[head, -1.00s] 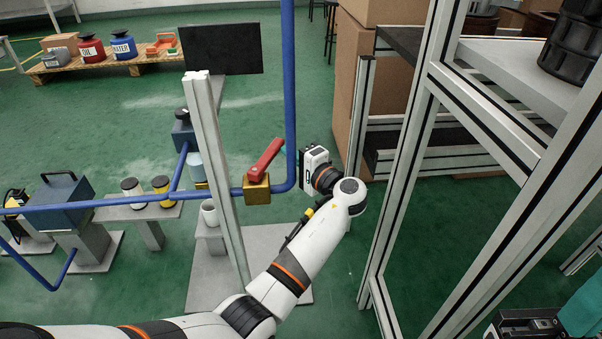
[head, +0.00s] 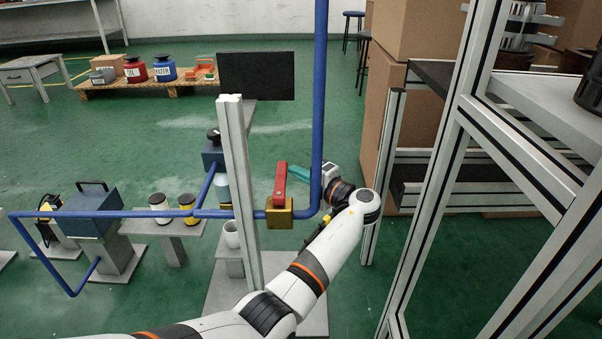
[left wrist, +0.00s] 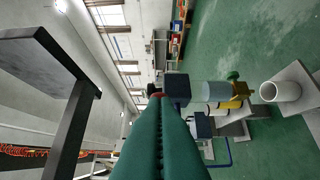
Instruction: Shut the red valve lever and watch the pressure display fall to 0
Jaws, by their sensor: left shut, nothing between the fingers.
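The red valve lever (head: 281,184) stands nearly upright in the head view, on a brass valve body (head: 279,213) in the blue pipe. My left gripper (head: 292,170) has its teal fingers beside the lever's upper part, to its right. I cannot tell whether they touch it. The fingers also show in the left wrist view (left wrist: 158,102), closed together and empty. The blue upright pipe partly hides them in the head view. A black panel (head: 256,77), perhaps the pressure display, stands on the post; no reading shows. My right gripper is not in view.
The blue pipe (head: 318,100) rises just right of the valve. A pale post (head: 238,180) stands to its left. An aluminium frame (head: 455,150) with shelves fills the right side, cardboard boxes (head: 425,95) behind it. A white cup (head: 232,234) stands below the pipe.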

